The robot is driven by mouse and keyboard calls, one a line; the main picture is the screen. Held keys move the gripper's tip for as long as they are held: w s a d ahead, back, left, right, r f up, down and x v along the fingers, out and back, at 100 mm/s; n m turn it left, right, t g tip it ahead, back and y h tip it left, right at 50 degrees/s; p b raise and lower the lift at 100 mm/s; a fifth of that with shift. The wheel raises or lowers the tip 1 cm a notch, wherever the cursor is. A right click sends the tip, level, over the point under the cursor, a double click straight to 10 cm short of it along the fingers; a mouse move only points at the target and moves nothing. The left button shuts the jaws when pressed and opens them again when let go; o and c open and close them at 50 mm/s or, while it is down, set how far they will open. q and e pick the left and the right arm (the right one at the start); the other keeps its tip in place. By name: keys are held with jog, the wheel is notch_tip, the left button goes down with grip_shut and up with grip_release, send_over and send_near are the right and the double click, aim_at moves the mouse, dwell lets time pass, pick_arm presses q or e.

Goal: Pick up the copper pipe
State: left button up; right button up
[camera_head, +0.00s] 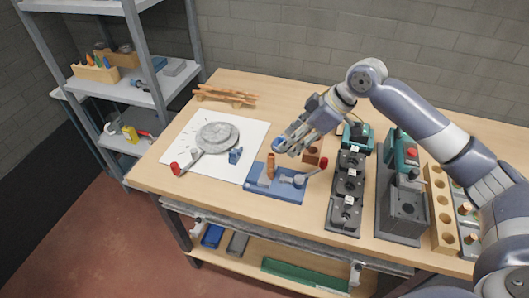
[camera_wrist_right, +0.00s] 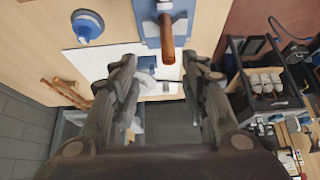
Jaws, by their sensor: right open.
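The copper pipe (camera_head: 270,165) stands upright in a blue fixture (camera_head: 283,190) on the workbench. It also shows in the right wrist view (camera_wrist_right: 166,40), rising from the blue fixture (camera_wrist_right: 180,18) at the top of the picture. My right gripper (camera_head: 290,146) is above the bench, behind and slightly right of the pipe in the head view. In the wrist view its two fingers (camera_wrist_right: 163,75) are spread apart with nothing held, and the pipe's end appears just beyond the gap, apart from them. My left gripper does not show.
A grey round part (camera_head: 216,135) lies on a white sheet (camera_head: 190,165) to the left. A rack of copper-coloured rods (camera_head: 226,97) lies behind it. A black fixture (camera_head: 347,190) and a teal press (camera_head: 403,200) crowd the right. A blue round item (camera_wrist_right: 88,27) stands near the fixture.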

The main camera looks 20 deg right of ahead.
aim_at(274, 156)
jog(key=p+x, duration=0.1)
jog(key=x, duration=0.2)
jog(key=p+x, duration=0.1)
jog(key=x, duration=0.2)
jog(key=a+p+x, duration=0.1)
jog(key=x, duration=0.2)
jog(key=shift+s+a+p, duration=0.15)
jog(key=shift+s+p, duration=0.15)
jog(key=shift+f, duration=0.2)
jog(key=shift+w, duration=0.1)
jog(key=shift+c, duration=1.3)
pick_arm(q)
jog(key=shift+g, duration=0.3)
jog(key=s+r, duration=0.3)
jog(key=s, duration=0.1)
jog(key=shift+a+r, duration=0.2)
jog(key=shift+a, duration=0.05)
pick_arm(e)
grip_shut()
